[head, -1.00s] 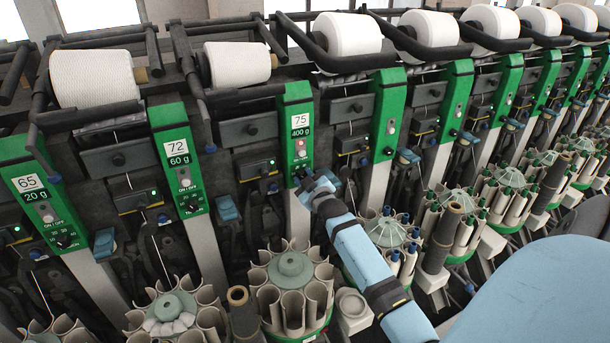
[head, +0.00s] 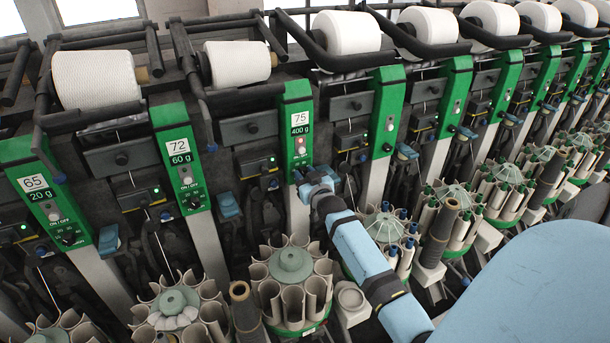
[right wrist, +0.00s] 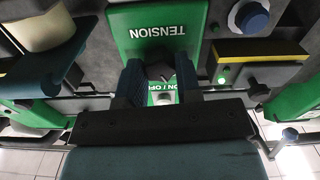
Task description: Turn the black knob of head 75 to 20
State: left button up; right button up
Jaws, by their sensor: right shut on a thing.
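Head 75 is a green panel (head: 297,112) labelled 75 and 400 g in the head view. My right gripper (head: 300,176) is at its lower part and hides the black knob there. In the right wrist view the panel (right wrist: 190,40) appears upside down, with the word TENSION on it. There the two fingers of my right gripper (right wrist: 160,76) stand on either side of the dark knob (right wrist: 159,70) and are shut on it. The knob's scale and pointer cannot be read. My left gripper is not in view.
Tube carousels (head: 291,275) stand below the heads. A blue knob (right wrist: 252,18) and a yellow-edged box (right wrist: 260,52) are close beside the gripper.

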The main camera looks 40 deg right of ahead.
jog(key=o, duration=0.9)
jog(key=b+v, duration=0.1)
jog(key=v, duration=1.3)
jog(key=shift+b, duration=0.4)
jog(key=shift+w, duration=0.1)
